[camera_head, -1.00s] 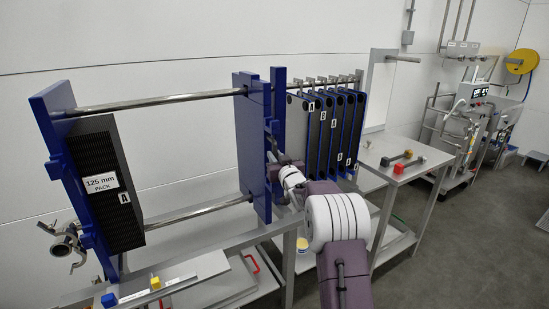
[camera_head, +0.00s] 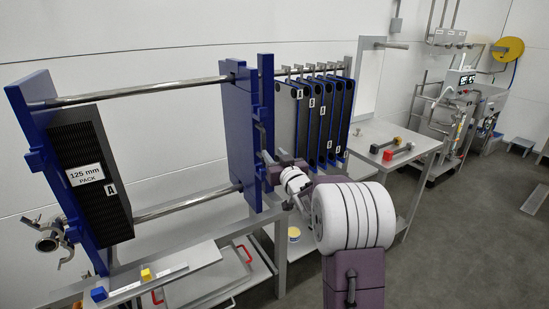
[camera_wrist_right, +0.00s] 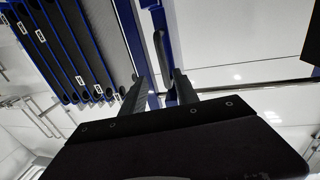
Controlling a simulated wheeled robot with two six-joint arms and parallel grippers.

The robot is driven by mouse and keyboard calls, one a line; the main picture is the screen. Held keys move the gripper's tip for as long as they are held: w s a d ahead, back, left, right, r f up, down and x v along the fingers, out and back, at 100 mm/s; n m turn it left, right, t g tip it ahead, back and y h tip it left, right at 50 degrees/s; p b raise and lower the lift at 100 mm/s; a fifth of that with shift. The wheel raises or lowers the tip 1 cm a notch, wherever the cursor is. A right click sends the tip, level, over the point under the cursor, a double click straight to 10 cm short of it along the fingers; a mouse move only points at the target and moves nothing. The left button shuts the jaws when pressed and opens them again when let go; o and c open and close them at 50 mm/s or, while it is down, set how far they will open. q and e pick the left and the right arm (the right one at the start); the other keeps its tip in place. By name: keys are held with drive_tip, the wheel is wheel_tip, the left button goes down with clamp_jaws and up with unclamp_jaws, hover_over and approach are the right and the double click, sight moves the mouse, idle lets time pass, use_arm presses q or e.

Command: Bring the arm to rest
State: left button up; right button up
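My right arm comes up from the bottom of the head view, and my right gripper (camera_head: 268,162) is at the right face of the blue movable plate (camera_head: 238,140). In the right wrist view the two fingers of the right gripper (camera_wrist_right: 158,78) stand apart with nothing seen between their tips. A dark handle (camera_wrist_right: 161,50) on the blue plate shows just beyond them; whether a finger touches it I cannot tell. My left gripper is in neither view.
A black pack (camera_head: 92,180) labelled 125 mm stands against the left blue end plate. Several dark plates (camera_head: 325,120) hang right of the gripper. A side table (camera_head: 385,135) holds small coloured-ended tools. A low bench (camera_head: 200,258) is below; open floor lies to the right.

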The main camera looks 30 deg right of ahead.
drive_tip(key=shift+s, duration=0.1)
idle(0.4)
drive_tip(key=a+r+n+y+p, duration=0.25)
drive_tip(key=a+r+p, duration=0.35)
drive_tip(key=a+r, duration=0.3)
drive_tip(key=s+a+f+g+y+p, duration=0.1)
drive_tip(key=s+a+f+g+p, duration=0.2)
drive_tip(key=a, duration=0.4)
drive_tip(key=s+a+f+g+p, duration=0.1)
drive_tip(key=s+f+g, duration=0.5)
drive_tip(key=s+f, duration=0.5)
drive_tip(key=s+a+f+g, duration=0.2)
drive_tip(key=s+f+g, duration=0.5)
drive_tip(key=s+f, duration=0.4)
drive_tip(key=s+m, duration=0.1)
drive_tip(key=s, duration=0.5)
drive_tip(key=shift+s+a+g+p, duration=0.2)
drive_tip(key=shift+a+g+p, duration=0.1)
drive_tip(key=shift+p, duration=0.1)
